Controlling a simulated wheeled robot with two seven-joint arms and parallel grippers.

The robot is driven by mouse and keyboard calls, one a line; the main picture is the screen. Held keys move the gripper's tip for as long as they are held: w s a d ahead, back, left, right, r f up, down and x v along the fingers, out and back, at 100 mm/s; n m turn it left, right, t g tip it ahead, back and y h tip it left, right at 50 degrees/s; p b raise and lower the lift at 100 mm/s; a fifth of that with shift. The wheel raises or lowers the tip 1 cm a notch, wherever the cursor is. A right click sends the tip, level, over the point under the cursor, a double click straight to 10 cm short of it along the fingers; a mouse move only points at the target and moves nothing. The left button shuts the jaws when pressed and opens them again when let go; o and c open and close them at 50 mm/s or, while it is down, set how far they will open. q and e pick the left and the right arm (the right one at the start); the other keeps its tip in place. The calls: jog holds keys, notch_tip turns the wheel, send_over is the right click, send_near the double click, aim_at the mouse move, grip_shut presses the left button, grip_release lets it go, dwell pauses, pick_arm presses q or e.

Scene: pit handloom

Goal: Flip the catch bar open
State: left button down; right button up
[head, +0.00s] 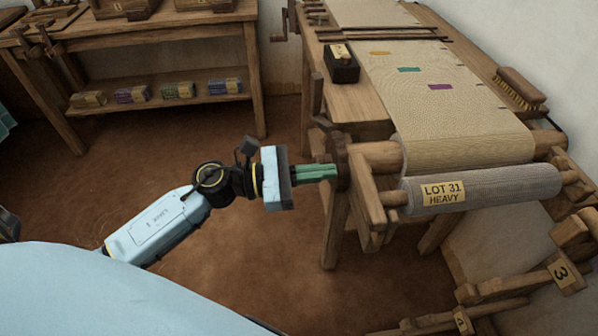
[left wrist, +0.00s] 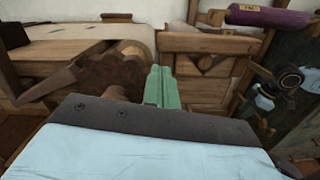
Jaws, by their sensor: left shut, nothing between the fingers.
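My left gripper (head: 334,171) reaches in from the left to the near left end of the loom. Its green fingers (left wrist: 159,72) are shut together and empty. A dark wooden toothed wheel (left wrist: 112,76) sits on the end of the roller, just left of the fingertips in the left wrist view. A dark bar (left wrist: 42,90), which looks like the catch bar, slants up from the left edge, its end close to the wheel's teeth. In the head view the fingertips overlap the wheel's edge; I cannot tell whether they touch. My right gripper is not in view.
Woven cloth (head: 455,105) runs over the loom to a grey roll (head: 500,187) labelled LOT 31 HEAVY. A dark box (head: 341,68) and a brush (head: 520,90) lie on the loom. A shelf bench (head: 165,100) stands at the back left. The floor between is clear.

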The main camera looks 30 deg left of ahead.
pick_arm(q)
jog(key=x, duration=0.3)
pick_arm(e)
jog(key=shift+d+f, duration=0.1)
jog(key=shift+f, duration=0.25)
pick_arm(q)
jog(key=shift+w, duration=0.1)
